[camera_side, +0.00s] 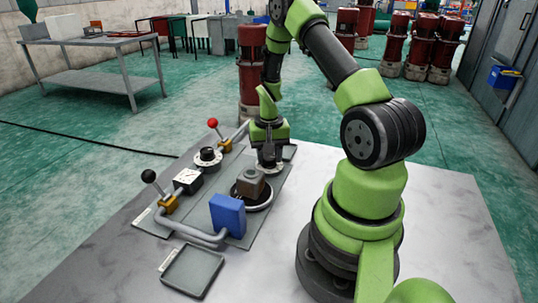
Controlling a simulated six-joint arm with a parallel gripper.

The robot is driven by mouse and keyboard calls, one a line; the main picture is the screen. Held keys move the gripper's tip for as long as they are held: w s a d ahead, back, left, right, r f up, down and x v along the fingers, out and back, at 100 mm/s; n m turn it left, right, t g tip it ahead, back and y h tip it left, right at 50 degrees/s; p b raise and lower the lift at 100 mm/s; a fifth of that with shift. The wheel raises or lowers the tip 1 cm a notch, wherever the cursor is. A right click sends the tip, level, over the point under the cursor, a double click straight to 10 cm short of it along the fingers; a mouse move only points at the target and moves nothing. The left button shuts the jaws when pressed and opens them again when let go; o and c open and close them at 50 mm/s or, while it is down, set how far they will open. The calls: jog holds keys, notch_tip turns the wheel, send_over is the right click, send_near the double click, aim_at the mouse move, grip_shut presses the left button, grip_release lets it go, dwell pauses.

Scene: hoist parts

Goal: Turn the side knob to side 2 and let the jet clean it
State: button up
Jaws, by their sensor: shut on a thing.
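My gripper (269,158) points down at the back right of the grey work plate and is shut on a dark knob-like part low above a pale base. I take this part as the side knob; the fingers mostly hide it and its side marks cannot be read. Just in front of the gripper, a brownish block (250,182) sits on a round dark turntable (262,203) with a pale rim. The jet itself cannot be made out, and no spray shows.
Left of the gripper, a grey pipe (184,233) carries a red-ball lever (213,123), a black-ball lever (149,176), a black round knob (208,155) and a gauge box (187,180). A blue box (228,215) stands in front. An empty grey tray (192,270) lies nearer.

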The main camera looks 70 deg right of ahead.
aim_at(269, 157)
jog(key=o, duration=0.9)
notch_tip(269, 157, up, 10)
